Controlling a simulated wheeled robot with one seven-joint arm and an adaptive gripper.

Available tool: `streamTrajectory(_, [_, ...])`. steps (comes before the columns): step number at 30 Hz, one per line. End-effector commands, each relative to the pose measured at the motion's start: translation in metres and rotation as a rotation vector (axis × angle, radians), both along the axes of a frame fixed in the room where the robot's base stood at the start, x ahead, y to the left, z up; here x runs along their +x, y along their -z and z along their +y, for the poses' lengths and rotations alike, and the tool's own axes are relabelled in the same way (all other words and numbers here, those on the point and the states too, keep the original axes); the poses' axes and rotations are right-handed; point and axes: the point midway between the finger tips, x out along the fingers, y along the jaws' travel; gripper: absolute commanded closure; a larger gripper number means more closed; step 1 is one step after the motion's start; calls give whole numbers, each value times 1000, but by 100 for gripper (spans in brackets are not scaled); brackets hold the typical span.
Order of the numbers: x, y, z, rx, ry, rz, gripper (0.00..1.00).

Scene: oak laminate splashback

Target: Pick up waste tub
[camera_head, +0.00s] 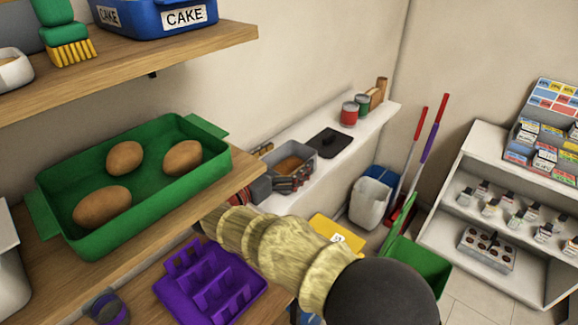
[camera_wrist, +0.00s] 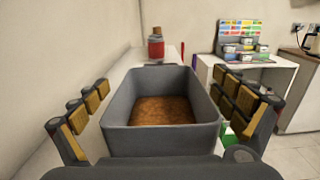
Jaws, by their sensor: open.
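The waste tub, a grey open-topped box with brown contents, stands on the narrow white ledge along the wall (camera_head: 306,172). In the wrist view, the tub (camera_wrist: 160,141) is upright in the middle, directly ahead. My gripper (camera_head: 276,170) is open at the tub's near end. In the wrist view, its padded fingers (camera_wrist: 166,88) are spread on the left and right of the tub, with gaps visible on both sides. Part of the tub's near side is hidden by my gripper in the head view.
A black flat item (camera_head: 331,142) and red and green cans (camera_head: 349,113) are further along the ledge. Wooden shelves at left hold a green tray (camera_head: 205,187) of brown oval items and a blue CAKE box (camera_head: 160,27). A purple rack (camera_head: 211,283) lies below. Bins and brooms stand beyond.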

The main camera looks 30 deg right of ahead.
Motion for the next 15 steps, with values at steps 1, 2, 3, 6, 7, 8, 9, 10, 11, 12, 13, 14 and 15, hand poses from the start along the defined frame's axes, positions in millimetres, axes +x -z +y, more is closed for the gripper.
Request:
streamTrajectory(1, [0, 0, -1, 0, 0, 0, 3])
streamTrajectory(2, [0, 0, -1, 0, 0, 0, 3])
streamTrajectory(3, [0, 1, -1, 0, 0, 0, 3])
streamTrajectory(6, [0, 1, -1, 0, 0, 0, 3])
streamTrajectory(7, [0, 1, 0, 0, 0, 0, 5])
streamTrajectory(8, [0, 1, 0, 0, 0, 0, 6])
streamTrajectory(9, [0, 1, 0, 0, 0, 0, 9])
streamTrajectory(10, [0, 1, 0, 0, 0, 1, 10])
streamTrajectory(11, [0, 1, 0, 0, 0, 1, 12])
streamTrajectory(12, [0, 1, 0, 0, 0, 1, 14])
streamTrajectory(13, [0, 1, 0, 0, 0, 1, 16])
streamTrajectory(14, [0, 1, 0, 0, 0, 1, 18])
streamTrajectory(15, [0, 1, 0, 0, 0, 1, 20])
